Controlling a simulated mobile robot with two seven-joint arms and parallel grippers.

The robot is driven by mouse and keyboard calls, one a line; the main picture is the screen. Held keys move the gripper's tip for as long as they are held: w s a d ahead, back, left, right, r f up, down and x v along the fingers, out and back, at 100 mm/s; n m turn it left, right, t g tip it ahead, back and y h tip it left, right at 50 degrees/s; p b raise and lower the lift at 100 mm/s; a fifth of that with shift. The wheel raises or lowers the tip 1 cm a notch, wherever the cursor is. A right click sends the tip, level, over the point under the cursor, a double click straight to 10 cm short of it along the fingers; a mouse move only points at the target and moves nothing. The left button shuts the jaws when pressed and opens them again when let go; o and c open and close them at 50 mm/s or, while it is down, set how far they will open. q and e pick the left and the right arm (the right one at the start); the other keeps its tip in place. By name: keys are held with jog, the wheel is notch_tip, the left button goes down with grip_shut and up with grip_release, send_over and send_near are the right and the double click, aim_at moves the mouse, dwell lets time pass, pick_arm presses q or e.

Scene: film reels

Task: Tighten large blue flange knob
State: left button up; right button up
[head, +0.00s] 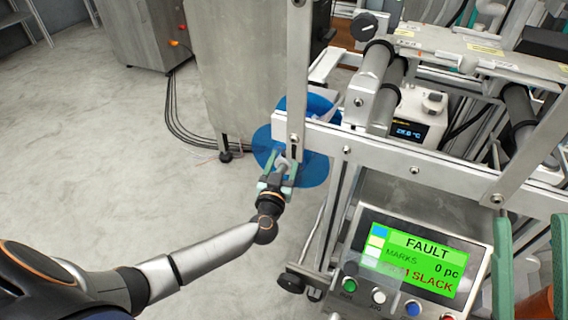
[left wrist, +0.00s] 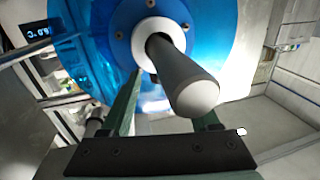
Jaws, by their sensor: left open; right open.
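The large blue flange (head: 316,171) is a round disc low behind the machine frame; it fills the top of the left wrist view (left wrist: 215,45). A grey rod with a pale rounded end (left wrist: 185,80) sticks out from its white hub, which has several bolts around it; I take this as the knob. My left gripper (head: 279,164) is open in front of the flange. In the left wrist view its green fingers (left wrist: 166,112) are below the rod, and I see no grip on it. My right gripper (head: 531,230) is open at the right edge, empty as far as seen.
A metal frame bar (head: 380,158) and an upright post (head: 297,70) stand close to the flange. A steel cabinet (head: 235,65) stands behind. The floor (head: 120,160) at left is clear except for cables.

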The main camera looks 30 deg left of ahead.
pick_arm(q)
jog(key=shift+c, duration=0.4)
grip_shut()
